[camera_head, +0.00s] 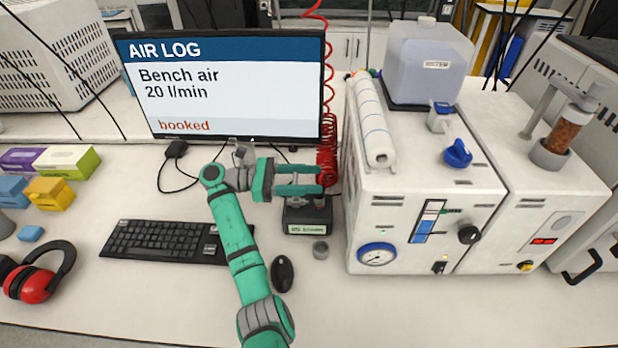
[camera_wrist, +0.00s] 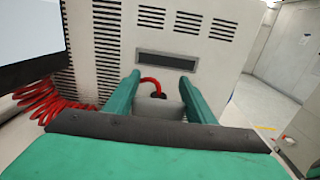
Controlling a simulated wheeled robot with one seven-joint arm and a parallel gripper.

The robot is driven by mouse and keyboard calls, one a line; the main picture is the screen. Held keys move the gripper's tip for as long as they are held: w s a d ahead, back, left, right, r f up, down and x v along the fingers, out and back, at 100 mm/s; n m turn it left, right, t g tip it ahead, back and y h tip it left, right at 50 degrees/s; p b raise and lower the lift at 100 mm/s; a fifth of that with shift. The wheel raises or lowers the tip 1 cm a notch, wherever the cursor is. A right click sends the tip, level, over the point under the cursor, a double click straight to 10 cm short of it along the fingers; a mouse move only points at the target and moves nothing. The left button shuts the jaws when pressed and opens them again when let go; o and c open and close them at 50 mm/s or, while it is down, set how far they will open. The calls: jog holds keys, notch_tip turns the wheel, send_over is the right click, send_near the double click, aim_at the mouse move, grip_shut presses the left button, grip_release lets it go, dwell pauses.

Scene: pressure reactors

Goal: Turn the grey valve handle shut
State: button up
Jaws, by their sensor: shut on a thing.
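The grey valve handle (camera_wrist: 158,106) shows as a grey block between my two fingers in the wrist view, with a red hose end behind it. My gripper (camera_head: 320,180) is shut on it, with a green finger on each side; the fingertips also show in the wrist view (camera_wrist: 159,80). In the head view my fingers point right, over a dark box (camera_head: 307,228) with a pale label, and they hide most of the handle. I cannot tell the handle's angle.
A coiled red hose (camera_head: 327,165) hangs right behind my gripper. A white machine (camera_head: 400,205) with a gauge and knobs stands close on the right. A monitor (camera_head: 230,90) stands behind.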

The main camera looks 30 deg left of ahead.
jog(key=shift+d+r+m+g, duration=0.1)
jog(key=shift+m+g, duration=0.2)
jog(key=shift+m, duration=0.1)
jog(key=o, duration=1)
jog(key=shift+s, duration=0.1)
jog(key=shift+o, duration=0.2)
jog(key=v, duration=1.1)
jog(key=shift+f, duration=0.25)
